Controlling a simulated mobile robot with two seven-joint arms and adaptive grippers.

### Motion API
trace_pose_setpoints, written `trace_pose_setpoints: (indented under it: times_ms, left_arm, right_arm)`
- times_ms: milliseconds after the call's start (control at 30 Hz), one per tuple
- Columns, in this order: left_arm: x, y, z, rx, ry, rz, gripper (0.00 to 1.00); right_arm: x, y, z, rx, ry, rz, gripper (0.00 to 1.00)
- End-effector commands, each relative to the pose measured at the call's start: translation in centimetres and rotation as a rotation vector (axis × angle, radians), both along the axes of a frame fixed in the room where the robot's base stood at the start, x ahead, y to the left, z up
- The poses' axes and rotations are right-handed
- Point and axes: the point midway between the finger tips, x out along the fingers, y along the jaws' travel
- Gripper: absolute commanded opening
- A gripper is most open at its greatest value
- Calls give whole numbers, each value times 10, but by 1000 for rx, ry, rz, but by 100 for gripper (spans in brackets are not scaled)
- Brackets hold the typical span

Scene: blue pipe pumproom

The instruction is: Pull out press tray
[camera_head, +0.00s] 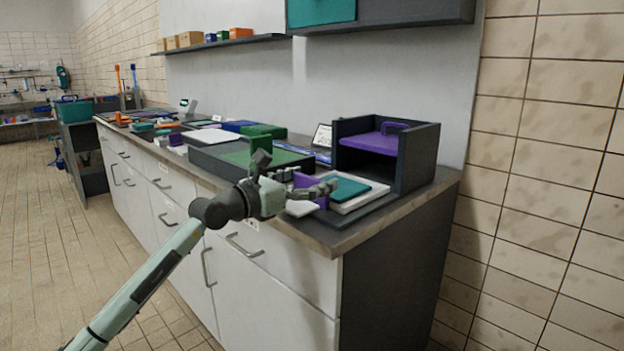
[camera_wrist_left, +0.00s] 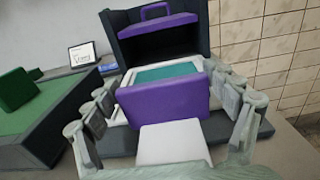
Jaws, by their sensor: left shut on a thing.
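The press is a dark box (camera_head: 417,160) with a purple plate (camera_head: 372,143) inside, carrying a purple handle on top. The white press tray (camera_head: 362,201) with a teal sheet (camera_head: 346,187) on it lies low in front of the press opening. An upright purple panel (camera_head: 306,181) and a white piece (camera_head: 300,209) are at its near end. My left gripper (camera_head: 312,187) is shut on the tray's near end. In the left wrist view its fingers (camera_wrist_left: 170,110) flank the purple panel (camera_wrist_left: 165,101); exact contact points are unclear. My right gripper is not in view.
A grey tray with a green surface (camera_head: 240,153) and a green block (camera_head: 264,131) stand left of the gripper. A small display (camera_head: 322,136) stands behind. The counter's front edge (camera_head: 330,248) is close below the gripper. A tiled wall is at right.

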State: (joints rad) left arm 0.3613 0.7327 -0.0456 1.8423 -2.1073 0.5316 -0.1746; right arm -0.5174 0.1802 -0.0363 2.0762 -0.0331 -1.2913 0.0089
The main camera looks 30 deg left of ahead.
Motion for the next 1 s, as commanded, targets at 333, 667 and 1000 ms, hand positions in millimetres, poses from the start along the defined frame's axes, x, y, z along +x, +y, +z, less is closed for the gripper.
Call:
trace_pose_setpoints:
  times_ms: [333,667,1000]
  left_arm:
    - [0,0,0,-1,-1,0,100]
    - [-5,3,0,0,0,1,100]
    - [-64,23,-3,2,5,0,100]
  right_arm:
    - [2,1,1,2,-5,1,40]
    - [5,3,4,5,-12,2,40]
    - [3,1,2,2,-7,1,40]
